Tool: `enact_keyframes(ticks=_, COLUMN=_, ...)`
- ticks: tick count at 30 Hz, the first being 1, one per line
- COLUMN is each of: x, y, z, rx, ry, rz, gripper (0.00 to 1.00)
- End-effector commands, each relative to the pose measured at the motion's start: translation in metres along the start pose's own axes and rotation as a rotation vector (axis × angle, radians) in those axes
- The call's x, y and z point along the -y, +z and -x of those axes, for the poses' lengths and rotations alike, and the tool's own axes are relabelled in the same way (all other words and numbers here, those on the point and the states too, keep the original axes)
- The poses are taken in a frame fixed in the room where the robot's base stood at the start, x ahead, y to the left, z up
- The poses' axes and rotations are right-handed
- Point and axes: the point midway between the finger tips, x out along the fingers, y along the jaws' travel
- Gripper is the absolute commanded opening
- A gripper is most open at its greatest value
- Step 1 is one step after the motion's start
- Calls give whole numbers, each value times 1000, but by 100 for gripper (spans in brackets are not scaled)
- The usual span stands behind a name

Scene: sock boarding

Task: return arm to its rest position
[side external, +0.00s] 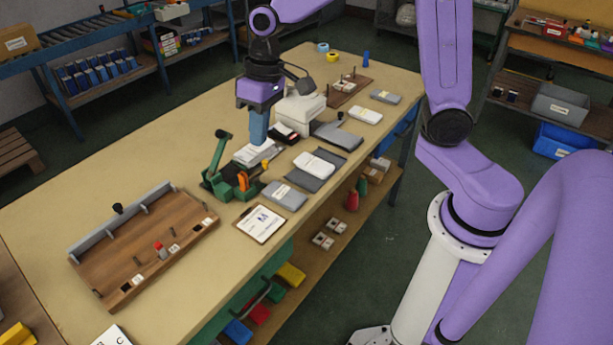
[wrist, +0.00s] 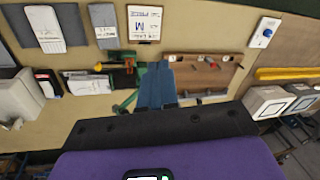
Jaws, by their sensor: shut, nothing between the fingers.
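My purple gripper (side external: 259,140) hangs over the workbench (side external: 165,155), its blue fingers shut together with nothing between them. In the side view it is above the area beside the green clamp-like tool (side external: 215,170) and the white folded stack (side external: 255,153). In the wrist view the blue fingers (wrist: 157,75) show at the centre, overlapping the green tool (wrist: 128,100) behind them. The arm is bent over the bench. I cannot tell the exact height of the fingertips above the surface.
A white machine (side external: 302,108) stands close to the gripper. A wooden fixture with a grey rail (side external: 150,240) lies at the left. A clipboard (side external: 262,224), a grey packet (side external: 284,196) and a dark sock with a white card (side external: 316,165) line the front edge. The back-left bench is clear.

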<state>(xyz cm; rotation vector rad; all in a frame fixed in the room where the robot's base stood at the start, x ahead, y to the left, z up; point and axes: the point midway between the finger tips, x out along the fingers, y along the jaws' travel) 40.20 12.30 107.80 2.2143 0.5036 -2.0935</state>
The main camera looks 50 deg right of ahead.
Motion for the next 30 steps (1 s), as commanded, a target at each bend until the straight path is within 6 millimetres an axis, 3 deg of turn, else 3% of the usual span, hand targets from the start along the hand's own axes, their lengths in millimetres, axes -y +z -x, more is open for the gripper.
enact_keyframes(ticks=8, x=22, y=94, z=9, rx=55, ry=43, rz=298, gripper=0)
enact_keyframes(ticks=18, x=13, y=202, z=15, rx=105, ry=98, rz=653, gripper=0)
enact_keyframes(ticks=24, x=1, y=238, z=15, rx=120, ry=120, rz=788, gripper=0)
enact_keyframes(ticks=30, x=-3, y=248, z=15, rx=124, ry=127, rz=827, gripper=0)
